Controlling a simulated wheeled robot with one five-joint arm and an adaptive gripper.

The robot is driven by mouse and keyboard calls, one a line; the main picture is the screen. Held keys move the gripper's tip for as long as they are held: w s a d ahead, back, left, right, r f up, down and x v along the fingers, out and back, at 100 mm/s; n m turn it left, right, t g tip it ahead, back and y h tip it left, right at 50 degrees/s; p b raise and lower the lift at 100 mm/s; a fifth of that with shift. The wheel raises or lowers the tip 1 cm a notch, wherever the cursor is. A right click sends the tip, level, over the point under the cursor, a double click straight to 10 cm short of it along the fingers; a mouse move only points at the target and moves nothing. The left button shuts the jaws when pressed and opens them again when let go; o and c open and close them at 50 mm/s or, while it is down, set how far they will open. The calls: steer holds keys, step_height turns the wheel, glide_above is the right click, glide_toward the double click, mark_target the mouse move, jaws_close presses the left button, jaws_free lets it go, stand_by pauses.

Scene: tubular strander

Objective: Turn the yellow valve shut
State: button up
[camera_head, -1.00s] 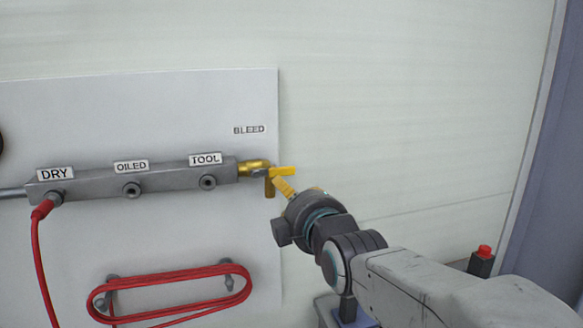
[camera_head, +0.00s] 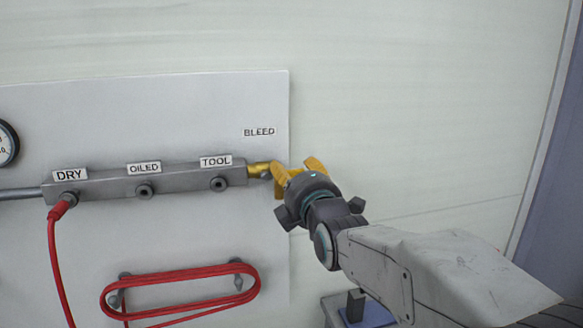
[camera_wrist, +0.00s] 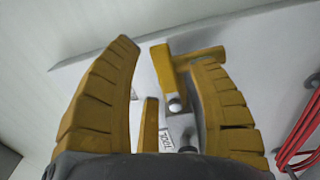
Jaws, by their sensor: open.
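The yellow valve (camera_head: 258,169) sits on the right end of the grey manifold (camera_head: 150,184), below the BLEED label. In the head view my gripper (camera_head: 298,167) is at the valve's right side, and its yellow fingers hide most of the handle. In the wrist view my gripper (camera_wrist: 163,52) is open, one finger on each side of the valve (camera_wrist: 167,72). Yellow valve parts and a grey nut show between the fingers. The right finger is close to the valve; whether it touches is unclear. The left finger stands apart from it.
A red hose (camera_head: 57,240) hangs from the DRY port. A coiled red hose (camera_head: 180,287) hangs on pegs below the manifold. A gauge (camera_head: 7,142) is at the left edge. The wall right of the white panel (camera_head: 200,100) is clear.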

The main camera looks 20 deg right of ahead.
steer(key=shift+w, duration=1)
jaws_close()
